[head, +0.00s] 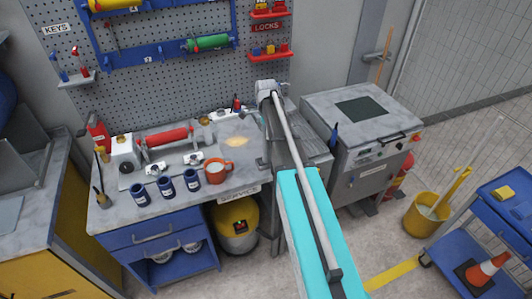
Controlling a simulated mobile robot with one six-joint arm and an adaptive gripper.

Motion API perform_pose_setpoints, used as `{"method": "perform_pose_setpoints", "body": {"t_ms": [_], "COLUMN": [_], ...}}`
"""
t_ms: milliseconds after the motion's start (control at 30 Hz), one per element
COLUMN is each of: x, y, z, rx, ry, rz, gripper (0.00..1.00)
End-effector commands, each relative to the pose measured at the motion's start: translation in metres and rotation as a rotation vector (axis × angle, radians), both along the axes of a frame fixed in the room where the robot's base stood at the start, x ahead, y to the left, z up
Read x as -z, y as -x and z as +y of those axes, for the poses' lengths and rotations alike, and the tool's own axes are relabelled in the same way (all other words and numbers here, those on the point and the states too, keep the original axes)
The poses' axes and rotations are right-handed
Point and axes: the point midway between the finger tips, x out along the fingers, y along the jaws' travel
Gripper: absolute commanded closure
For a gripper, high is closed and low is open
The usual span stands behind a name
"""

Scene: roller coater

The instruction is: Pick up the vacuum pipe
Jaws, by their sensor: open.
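A yellow round canister (236,222) with a black front panel and a small green light stands on the floor under the right end of the bench; it looks like the vacuum. I cannot make out a pipe attached to it. A long, pale grey tube (297,160) runs from the bottom middle up to a whitish joint beside the bench, above a cyan beam; these look like parts of my own arm and body. I cannot pick out my gripper or its fingers in the head view.
The grey workbench (110,222) carries a red cylinder (166,135), an orange mug (217,170) and several dark blue cups. A grey machine (362,150) stands right of it. A yellow bucket (420,222) and blue cart (500,235) stand farther right, with floor space between.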

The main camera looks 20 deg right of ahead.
Motion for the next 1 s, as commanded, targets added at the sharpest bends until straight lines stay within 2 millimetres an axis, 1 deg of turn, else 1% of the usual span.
{"method": "perform_pose_setpoints", "body": {"t_ms": [67, 100, 167, 200, 367, 500, 533, 600, 1000], "x": [0.0000, 0.0000, 0.0000, 0.0000, 0.0000, 0.0000, 0.0000, 0.0000, -0.0008], "y": [0.0000, 0.0000, 0.0000, 0.0000, 0.0000, 0.0000, 0.0000, 0.0000, 0.0000], "z": [0.0000, 0.0000, 0.0000, 0.0000, 0.0000, 0.0000, 0.0000, 0.0000, 0.0000], "rx": [0.000, 0.000, 0.000, 0.000, 0.000, 0.000, 0.000, 0.000, 0.000], "ry": [0.000, 0.000, 0.000, 0.000, 0.000, 0.000, 0.000, 0.000, 0.000], "rz": [0.000, 0.000, 0.000, 0.000, 0.000, 0.000, 0.000, 0.000, 0.000], "gripper": [0.12, 0.20, 0.31, 0.38, 0.68, 0.94, 0.97, 0.97, 0.99]}}
